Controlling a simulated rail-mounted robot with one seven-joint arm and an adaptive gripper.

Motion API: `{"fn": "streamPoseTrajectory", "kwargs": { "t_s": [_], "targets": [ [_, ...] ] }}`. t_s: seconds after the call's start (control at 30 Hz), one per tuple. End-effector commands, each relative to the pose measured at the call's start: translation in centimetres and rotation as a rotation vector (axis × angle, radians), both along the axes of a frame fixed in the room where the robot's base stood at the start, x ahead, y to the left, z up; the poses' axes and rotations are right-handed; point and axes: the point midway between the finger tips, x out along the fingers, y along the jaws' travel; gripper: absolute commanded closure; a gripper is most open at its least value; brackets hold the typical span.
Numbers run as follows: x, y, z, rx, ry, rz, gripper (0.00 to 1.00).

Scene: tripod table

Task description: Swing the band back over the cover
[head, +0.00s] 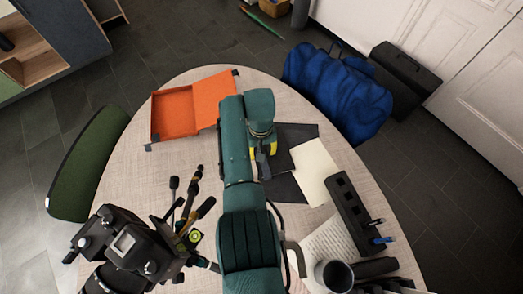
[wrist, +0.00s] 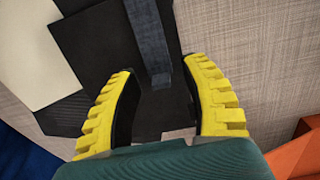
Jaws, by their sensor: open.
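A dark grey-blue band (wrist: 149,35) runs down from the top of the wrist view, and its lower end lies between my fingertips. It lies over or just above a black cover (wrist: 98,50); I cannot tell whether it touches it. The black cover also shows in the head view (head: 298,133), partly hidden by my arm, with cream sheets (head: 314,171) on its right. My gripper (wrist: 162,66) has yellow fingers, open on either side of the band's end, with gaps on both sides. In the head view my gripper (head: 262,165) is over the cover's left part.
An open orange box (head: 175,112) lies to the left on the wood-grain table (head: 150,178). A camera on a tripod head (head: 130,245) and several tools (head: 190,205) stand front left. A black pen holder (head: 352,212) and a dark mug (head: 334,274) are at right.

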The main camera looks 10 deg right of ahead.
Motion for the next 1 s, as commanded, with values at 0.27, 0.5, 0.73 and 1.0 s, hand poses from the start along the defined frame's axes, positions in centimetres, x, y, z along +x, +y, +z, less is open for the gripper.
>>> {"fn": "streamPoseTrajectory", "kwargs": {
  "t_s": [0.27, 0.5, 0.73, 1.0],
  "targets": [
    [0.5, 0.1, 5.6, 0.000, -0.006, 0.000, 0.54],
    [0.7, 0.1, 10.6, 0.000, -0.002, 0.000, 0.54],
    [0.7, 0.1, 11.8, 0.000, 0.000, 0.000, 0.54],
    [0.7, 0.1, 11.8, 0.000, -0.001, 0.000, 0.54]
  ]
}}
